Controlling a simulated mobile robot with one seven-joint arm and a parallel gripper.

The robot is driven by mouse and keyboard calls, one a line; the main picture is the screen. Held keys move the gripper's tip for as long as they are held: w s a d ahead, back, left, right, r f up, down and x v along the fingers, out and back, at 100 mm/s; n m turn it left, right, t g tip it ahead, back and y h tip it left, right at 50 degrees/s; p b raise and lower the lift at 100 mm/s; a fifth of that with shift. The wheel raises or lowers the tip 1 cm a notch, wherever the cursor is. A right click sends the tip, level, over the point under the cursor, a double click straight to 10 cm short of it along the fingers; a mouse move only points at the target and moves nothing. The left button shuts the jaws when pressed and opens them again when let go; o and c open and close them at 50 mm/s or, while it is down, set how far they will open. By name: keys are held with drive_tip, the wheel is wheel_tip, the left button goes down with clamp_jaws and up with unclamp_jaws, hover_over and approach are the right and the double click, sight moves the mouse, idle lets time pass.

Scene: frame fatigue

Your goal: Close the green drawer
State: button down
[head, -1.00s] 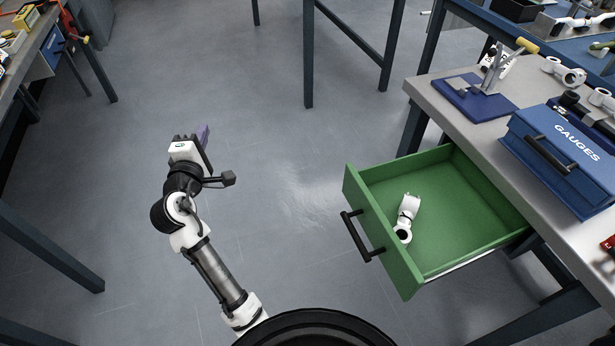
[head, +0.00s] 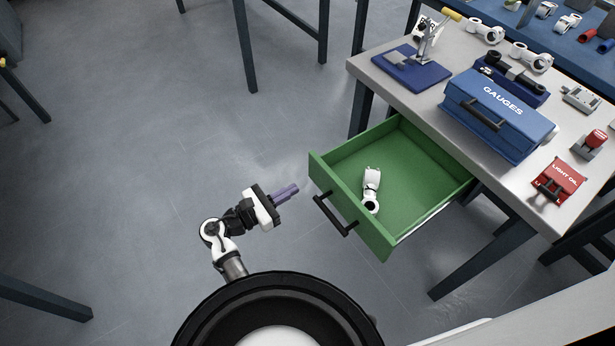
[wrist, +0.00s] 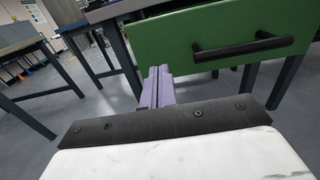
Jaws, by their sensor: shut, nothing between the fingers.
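The green drawer (head: 318,164) is pulled out from under the grey workbench on the right of the head view. It holds a white and black part (head: 371,188). Its black bar handle (head: 335,214) is on the front face; handle (wrist: 243,48) and green front (wrist: 205,27) also show in the wrist view. My gripper (head: 297,187) has purple fingers pressed together, empty. It is left of the drawer front in the head view, apart from it. In the wrist view the fingers (wrist: 157,72) overlap the left end of the green front, left of the handle.
On the workbench (head: 520,178) are a blue GAUGES case (head: 500,115), a blue-based clamp (head: 412,66) and a red LIGHT OIL container (head: 560,182). Bench legs (head: 487,256) stand below. The floor (head: 160,130) left of the drawer is clear.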

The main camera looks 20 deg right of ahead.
sight(318, 175)
drive_tip(key=p+x, duration=0.1)
drive_tip(key=x, duration=0.5)
drive_tip(key=shift+w+d, duration=0.1)
drive_tip(key=shift+d, duration=0.1)
drive_tip(key=shift+d, duration=0.1)
drive_tip(key=shift+w+d, duration=0.1)
drive_tip(key=shift+d, duration=0.1)
drive_tip(key=b+x, duration=0.2)
drive_tip(key=x, duration=1.2)
drive_tip(key=b+x, duration=0.1)
drive_tip(key=x, duration=1.3)
drive_tip(key=shift+d+f+b, duration=0.15)
drive_tip(key=shift+f+b, duration=0.1)
drive_tip(key=shift+b, duration=0.1)
drive_tip(key=shift+w+d, duration=0.15)
drive_tip(key=shift+d, duration=0.05)
drive_tip(key=shift+w+d+r, duration=0.1)
drive_tip(key=shift+r, duration=0.2)
